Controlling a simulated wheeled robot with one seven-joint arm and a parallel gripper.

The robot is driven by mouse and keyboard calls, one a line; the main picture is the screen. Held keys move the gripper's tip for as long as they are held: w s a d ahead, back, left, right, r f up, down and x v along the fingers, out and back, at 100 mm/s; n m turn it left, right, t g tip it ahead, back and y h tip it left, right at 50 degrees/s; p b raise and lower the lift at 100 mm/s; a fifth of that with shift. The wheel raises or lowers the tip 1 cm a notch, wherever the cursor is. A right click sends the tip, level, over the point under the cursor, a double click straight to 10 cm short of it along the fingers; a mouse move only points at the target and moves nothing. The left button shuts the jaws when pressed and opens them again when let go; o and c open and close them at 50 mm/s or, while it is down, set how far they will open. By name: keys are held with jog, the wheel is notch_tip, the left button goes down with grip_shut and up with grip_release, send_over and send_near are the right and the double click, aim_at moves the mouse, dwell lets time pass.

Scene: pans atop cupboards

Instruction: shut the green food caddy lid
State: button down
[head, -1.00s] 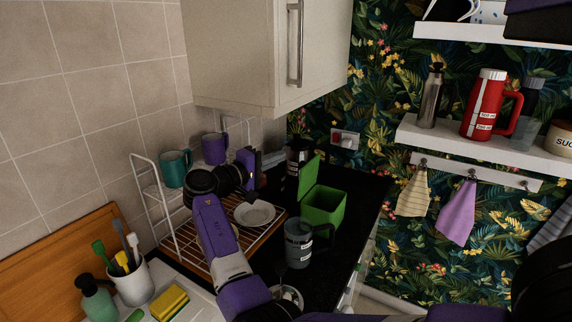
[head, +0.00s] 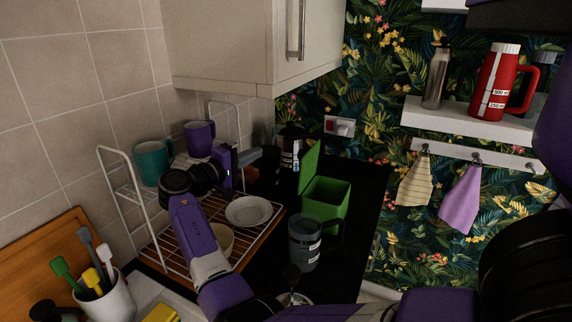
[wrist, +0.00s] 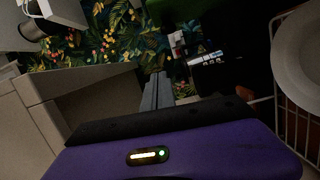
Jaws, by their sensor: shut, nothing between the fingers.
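The green food caddy (head: 326,203) stands on the black counter in the head view, right of the dish rack. Its green lid (head: 310,167) stands upright on the left side, so the caddy is open. My gripper (head: 262,158) is to the left of the caddy, above the back of the dish rack and under the wall cupboard. In the wrist view my gripper's fingers (wrist: 157,92) are together and hold nothing. They do not touch the lid. The caddy cannot be made out in the wrist view.
The dish rack (head: 170,247) holds a teal mug (head: 152,162), a purple mug (head: 199,138) and a white plate (head: 249,211). A grey jug (head: 304,243) stands in front of the caddy. A dark container with a white label (head: 289,154) stands behind the lid. The wall cupboard (head: 240,45) hangs above.

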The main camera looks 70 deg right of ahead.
aim_at(304, 165)
jog(key=s+d+f+p, duration=0.3)
jog(key=s+d, duration=0.4)
jog(key=d, duration=0.2)
jog(key=shift+s+f, duration=0.15)
jog(key=shift+f, duration=0.15)
dwell(0.3)
jog(key=shift+d+f+b, duration=0.1)
jog(key=shift+b, duration=0.25)
